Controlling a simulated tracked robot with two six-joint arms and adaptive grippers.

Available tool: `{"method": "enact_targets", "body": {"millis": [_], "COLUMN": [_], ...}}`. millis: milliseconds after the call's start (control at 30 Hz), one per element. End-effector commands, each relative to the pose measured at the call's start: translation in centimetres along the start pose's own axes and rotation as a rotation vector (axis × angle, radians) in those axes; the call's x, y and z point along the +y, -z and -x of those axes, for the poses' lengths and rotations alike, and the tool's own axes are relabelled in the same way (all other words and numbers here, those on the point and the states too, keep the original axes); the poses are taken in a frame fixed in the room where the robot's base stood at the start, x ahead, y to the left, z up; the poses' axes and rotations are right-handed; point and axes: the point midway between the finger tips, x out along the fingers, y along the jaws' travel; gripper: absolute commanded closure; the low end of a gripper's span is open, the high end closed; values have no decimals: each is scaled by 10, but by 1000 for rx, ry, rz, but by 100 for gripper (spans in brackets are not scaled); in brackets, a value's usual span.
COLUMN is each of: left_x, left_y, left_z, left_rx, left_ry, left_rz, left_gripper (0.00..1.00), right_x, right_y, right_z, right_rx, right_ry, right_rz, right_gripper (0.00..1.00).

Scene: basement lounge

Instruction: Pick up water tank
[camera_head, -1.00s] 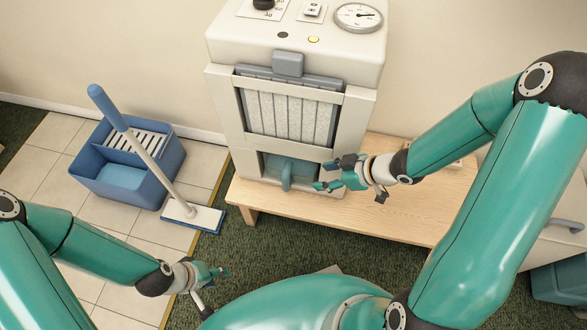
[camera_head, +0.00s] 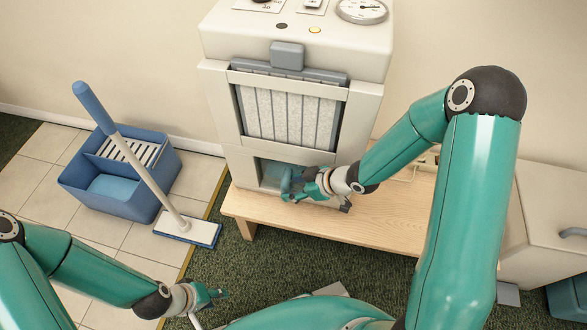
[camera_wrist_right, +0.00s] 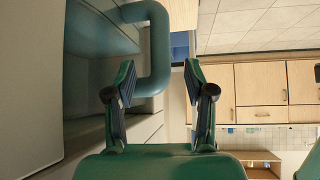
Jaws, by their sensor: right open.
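The water tank (camera_head: 272,176) is a translucent blue-teal box in the low opening of the white machine. Its upright bar handle (camera_head: 285,181) sticks out at the front. In the right wrist view the handle (camera_wrist_right: 158,45) is a thick teal loop ahead of the fingers. My right gripper (camera_head: 299,187) is at the handle and hides part of the tank. In the wrist view its open fingers (camera_wrist_right: 160,78) stand either side of the handle's lower end, not closed on it. My left gripper (camera_head: 212,300) is low at the left, empty, its fingers apart.
The white machine (camera_head: 222,120) stands on a wooden bench (camera_head: 375,215), with a grey ribbed filter (camera_head: 290,115) above the tank opening. A white cabinet (camera_head: 540,230) is at the right.

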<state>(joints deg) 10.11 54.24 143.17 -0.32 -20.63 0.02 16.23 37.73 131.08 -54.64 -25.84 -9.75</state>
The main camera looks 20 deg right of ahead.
Motion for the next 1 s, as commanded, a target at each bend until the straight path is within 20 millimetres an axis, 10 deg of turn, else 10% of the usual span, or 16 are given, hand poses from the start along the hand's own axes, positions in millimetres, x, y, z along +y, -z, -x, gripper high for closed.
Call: {"method": "enact_targets", "body": {"millis": [533, 867, 1000], "left_x": [-5, -6, -5], "left_y": [0, 0, 0], "left_z": [-15, -15, -15], "left_rx": [0, 0, 0], "left_ry": [0, 0, 0], "left_rz": [0, 0, 0], "left_gripper": [60, 60, 60], "right_x": [-1, -1, 0], "right_y": [0, 0, 3], "right_z": [-41, -41, -40], "right_rx": [-1, -1, 7], "right_ry": [2, 2, -2], "right_rz": [1, 1, 8], "right_gripper": [46, 100, 100]}}
